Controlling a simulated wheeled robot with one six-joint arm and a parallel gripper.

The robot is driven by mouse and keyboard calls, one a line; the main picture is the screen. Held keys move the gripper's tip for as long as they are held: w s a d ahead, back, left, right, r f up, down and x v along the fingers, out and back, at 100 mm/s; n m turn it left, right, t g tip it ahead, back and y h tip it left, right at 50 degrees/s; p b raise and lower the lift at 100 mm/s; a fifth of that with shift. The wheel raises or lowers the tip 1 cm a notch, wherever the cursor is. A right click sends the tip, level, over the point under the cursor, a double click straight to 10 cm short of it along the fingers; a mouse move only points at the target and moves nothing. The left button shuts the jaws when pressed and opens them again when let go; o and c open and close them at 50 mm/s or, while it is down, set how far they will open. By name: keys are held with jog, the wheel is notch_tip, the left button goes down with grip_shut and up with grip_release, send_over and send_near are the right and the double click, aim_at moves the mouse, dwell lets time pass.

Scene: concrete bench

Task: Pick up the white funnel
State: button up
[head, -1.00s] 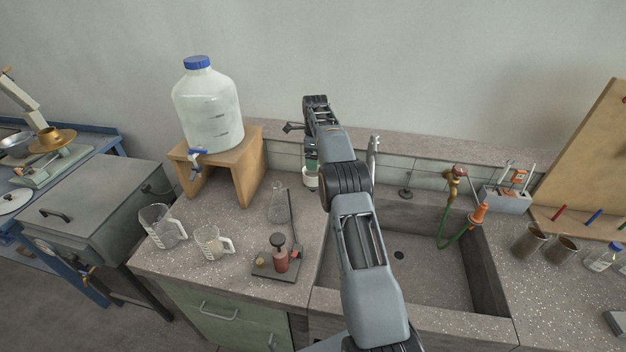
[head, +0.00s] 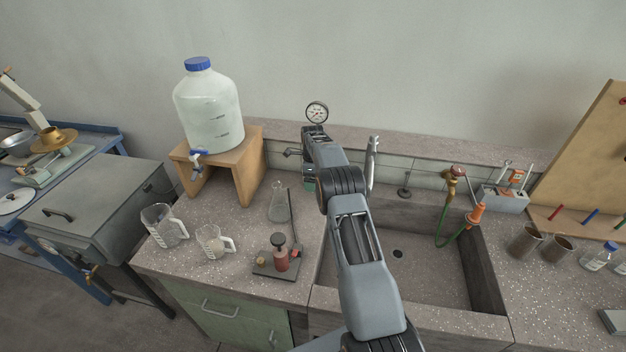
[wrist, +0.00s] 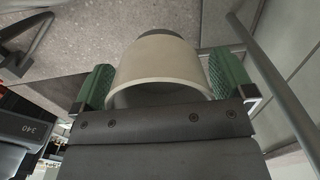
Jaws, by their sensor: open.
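The white funnel (wrist: 158,66) fills the middle of the wrist view, with its wide rim toward my gripper. My gripper (wrist: 163,84) has its two green-padded fingers on either side of the funnel, the left one near its wall and the right one close to its other side. The jaws are open; I cannot tell whether either pad touches it. In the head view my gripper (head: 309,184) is mostly hidden behind my arm, with only a bit of green pad showing. The funnel cannot be made out there.
A round gauge (head: 317,112) stands just behind my arm. A metal tap post (head: 373,165) is close on the right, by the sink (head: 425,265).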

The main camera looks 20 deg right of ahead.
jog(key=c, duration=0.8)
jog(key=shift+c, duration=0.3)
jog(key=shift+r, duration=0.15)
